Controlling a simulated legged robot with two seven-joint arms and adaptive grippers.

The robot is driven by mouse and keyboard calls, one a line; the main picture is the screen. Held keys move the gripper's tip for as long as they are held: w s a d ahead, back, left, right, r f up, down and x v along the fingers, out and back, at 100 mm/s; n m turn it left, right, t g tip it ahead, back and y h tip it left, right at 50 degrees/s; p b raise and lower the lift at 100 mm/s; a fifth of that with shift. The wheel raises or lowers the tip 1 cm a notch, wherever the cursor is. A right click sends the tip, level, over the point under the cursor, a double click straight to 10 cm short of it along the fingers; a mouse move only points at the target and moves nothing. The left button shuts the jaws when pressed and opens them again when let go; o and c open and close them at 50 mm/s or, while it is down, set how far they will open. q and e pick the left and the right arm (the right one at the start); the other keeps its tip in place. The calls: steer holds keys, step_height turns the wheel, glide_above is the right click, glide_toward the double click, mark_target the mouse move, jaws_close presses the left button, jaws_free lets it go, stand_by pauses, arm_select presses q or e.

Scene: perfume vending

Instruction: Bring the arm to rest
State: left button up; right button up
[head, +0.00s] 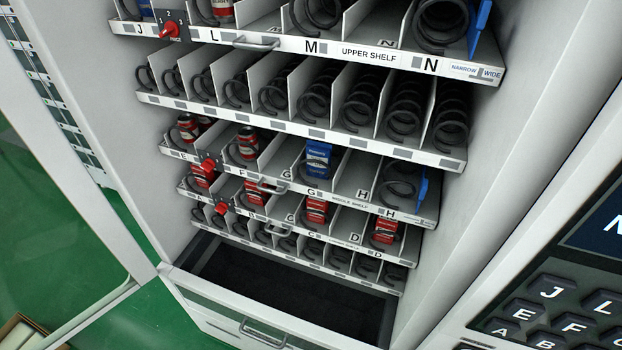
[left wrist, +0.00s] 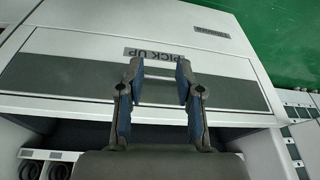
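My left gripper (left wrist: 160,82) shows only in the left wrist view. Its two blue-padded fingers are apart with nothing between them. They are in front of a grey and white panel (left wrist: 75,76) marked PICK UP, which appears upside down. I cannot tell whether they touch it. Neither gripper shows in the head view, and my right gripper is in no view.
The open vending machine has shelves of black coils (head: 360,112) with several red cans and boxes (head: 387,230) and a blue box (head: 318,158). An empty dark drawer (head: 285,280) is below. A keypad (head: 555,315) stands right. Green floor (head: 140,320) lies left.

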arm_select(q)
steer(key=s+f+g, duration=0.1)
steer(key=s+f, duration=0.2)
steer(key=f, duration=1.2)
steer(key=s+f, duration=0.3)
steer(key=f, duration=1.1)
steer(key=s+a+f+g, duration=0.1)
steer(key=s+a+f, duration=0.1)
steer(key=s+f, duration=0.6)
steer(key=shift+f, duration=0.2)
steer(key=shift+s+a, duration=0.1)
